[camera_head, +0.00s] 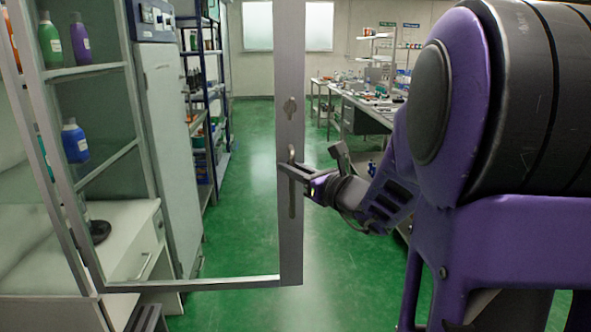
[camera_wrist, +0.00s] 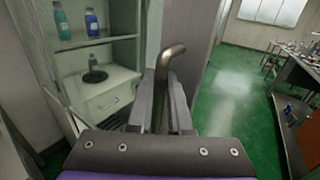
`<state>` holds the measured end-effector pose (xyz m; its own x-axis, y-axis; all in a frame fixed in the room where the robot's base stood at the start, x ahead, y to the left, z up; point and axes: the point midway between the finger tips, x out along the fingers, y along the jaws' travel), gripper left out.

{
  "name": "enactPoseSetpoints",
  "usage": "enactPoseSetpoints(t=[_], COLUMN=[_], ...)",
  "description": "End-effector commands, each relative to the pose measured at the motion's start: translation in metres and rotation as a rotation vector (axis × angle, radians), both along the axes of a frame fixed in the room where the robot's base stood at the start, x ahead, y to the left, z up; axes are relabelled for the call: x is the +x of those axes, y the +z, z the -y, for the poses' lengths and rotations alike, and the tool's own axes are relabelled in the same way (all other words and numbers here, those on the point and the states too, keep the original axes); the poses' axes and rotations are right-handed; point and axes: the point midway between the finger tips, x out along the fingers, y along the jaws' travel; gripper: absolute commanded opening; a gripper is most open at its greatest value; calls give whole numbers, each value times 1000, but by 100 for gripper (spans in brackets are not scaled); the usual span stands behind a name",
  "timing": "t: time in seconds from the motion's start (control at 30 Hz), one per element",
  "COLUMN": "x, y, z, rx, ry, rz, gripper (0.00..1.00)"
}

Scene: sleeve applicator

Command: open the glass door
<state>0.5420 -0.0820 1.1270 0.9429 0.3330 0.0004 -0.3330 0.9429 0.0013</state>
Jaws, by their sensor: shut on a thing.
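The glass door (camera_head: 290,230) has a grey metal frame around clear glass. In the head view it stands swung out from the cabinet, with its handle side in the middle of the picture. Its bent metal handle (camera_wrist: 167,62) rises between my gripper's fingers in the wrist view. My gripper (camera_head: 292,170) reaches the door's edge from the right and is shut on the handle, which it partly hides. The cabinet's shelves (camera_head: 95,70) show behind the glass on the left.
Bottles, one green (camera_head: 50,42) and others purple and blue, stand on the cabinet shelves. A white drawer unit (camera_head: 135,245) is below. A blue shelving rack (camera_head: 205,90) and a workbench (camera_head: 360,115) stand farther back. The green floor (camera_head: 250,150) between them is clear.

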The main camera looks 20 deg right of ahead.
Motion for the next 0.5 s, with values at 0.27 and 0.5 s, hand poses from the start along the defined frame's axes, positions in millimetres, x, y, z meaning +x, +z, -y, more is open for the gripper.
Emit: enactPoseSetpoints(t=[0.27,0.5], x=[1,1], y=[1,1], z=[-5,-5], rx=[-1,-1], ry=[11,11], rz=[3,3], gripper=[0,23])
